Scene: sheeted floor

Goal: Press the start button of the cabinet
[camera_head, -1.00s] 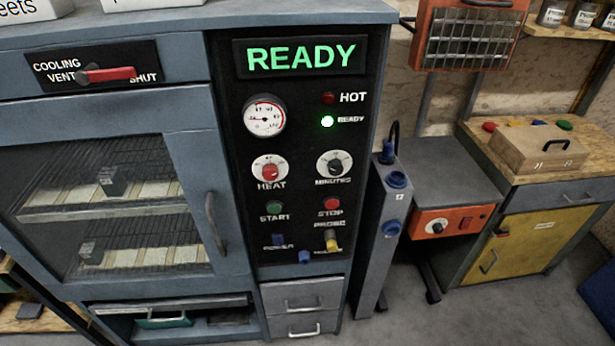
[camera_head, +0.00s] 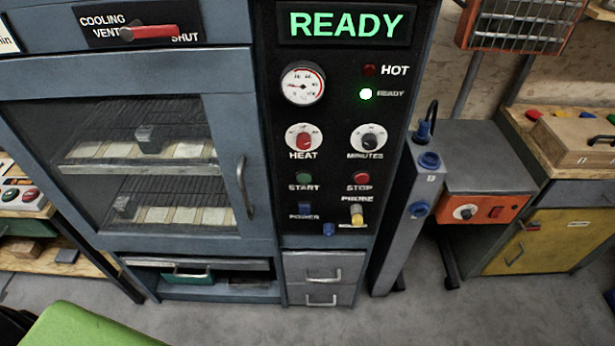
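The cabinet (camera_head: 262,60) stands in front of me with a black control panel (camera_head: 330,118) on its right side. The green start button (camera_head: 303,178) is on the panel, above the word START and left of the red stop button (camera_head: 361,178). The display (camera_head: 345,24) reads READY, and the green ready lamp (camera_head: 366,94) is lit. The hot lamp (camera_head: 370,70) looks dark. The glass door (camera_head: 150,150) is closed, with trays on racks behind it. Neither of my grippers is in view.
A grey post with blue sockets (camera_head: 410,215) stands right of the cabinet, beside an orange-fronted unit (camera_head: 484,209) and a yellow cupboard (camera_head: 545,240). A green object (camera_head: 80,328) is at the bottom left. Grey floor (camera_head: 390,318) shows clear in front.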

